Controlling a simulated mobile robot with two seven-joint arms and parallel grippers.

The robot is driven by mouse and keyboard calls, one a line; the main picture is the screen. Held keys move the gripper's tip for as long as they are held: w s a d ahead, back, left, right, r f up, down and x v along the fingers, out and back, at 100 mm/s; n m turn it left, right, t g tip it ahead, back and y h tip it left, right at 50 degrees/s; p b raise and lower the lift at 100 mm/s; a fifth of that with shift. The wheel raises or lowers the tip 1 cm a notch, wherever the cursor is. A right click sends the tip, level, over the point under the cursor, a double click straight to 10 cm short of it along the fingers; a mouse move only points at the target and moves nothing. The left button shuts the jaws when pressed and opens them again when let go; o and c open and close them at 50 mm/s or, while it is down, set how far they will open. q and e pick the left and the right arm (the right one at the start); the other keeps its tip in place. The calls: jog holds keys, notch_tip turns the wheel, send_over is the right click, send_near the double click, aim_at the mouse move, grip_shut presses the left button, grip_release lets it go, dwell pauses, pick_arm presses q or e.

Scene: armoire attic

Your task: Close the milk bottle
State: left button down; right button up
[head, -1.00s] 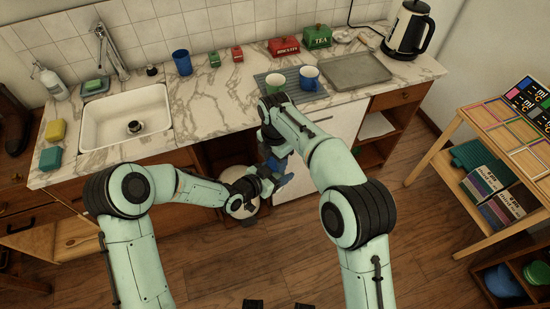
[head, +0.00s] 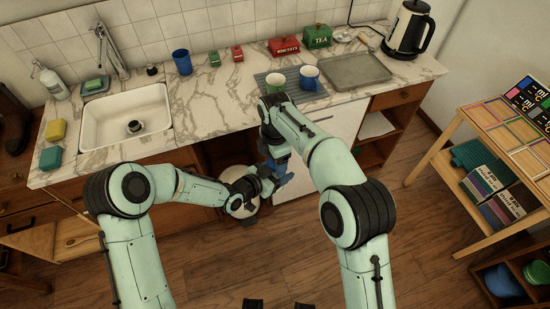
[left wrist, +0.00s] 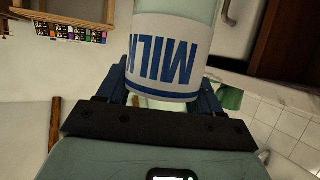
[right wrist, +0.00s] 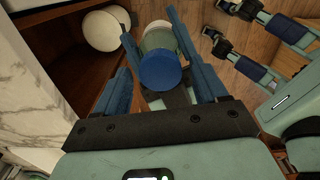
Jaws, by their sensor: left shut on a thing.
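The milk bottle, a clear bottle with a white band and blue MILK lettering (left wrist: 165,58), is between the fingers of my left gripper (left wrist: 165,92), which is shut on it. In the right wrist view a round blue lid (right wrist: 160,72) is between the fingers of my right gripper (right wrist: 162,60). The bottle (right wrist: 158,38) shows just beyond the lid. I cannot tell whether the fingers press on the lid or whether the lid touches the bottle's mouth. In the head view both grippers are close together, with the right one (head: 280,176) in front of the counter; the bottle is mostly hidden there.
The marble counter (head: 215,110) carries mugs, tins, a tray and a kettle behind my grippers. An open cabinet and a round white item (right wrist: 100,30) lie close below. A wooden shelf unit (head: 495,140) stands at the right. The wooden floor in front is clear.

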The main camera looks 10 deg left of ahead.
jog(key=shift+r, duration=0.1)
jog(key=shift+r, duration=2.15)
jog(key=shift+c, duration=0.3)
jog(key=shift+a+r+n, duration=0.1)
jog(key=shift+r+n, duration=0.5)
jog(key=shift+n, duration=0.1)
jog(key=shift+r+n, duration=0.9)
jog(key=shift+r, duration=0.25)
jog(key=shift+f, duration=0.1)
jog(key=shift+f, duration=3.95)
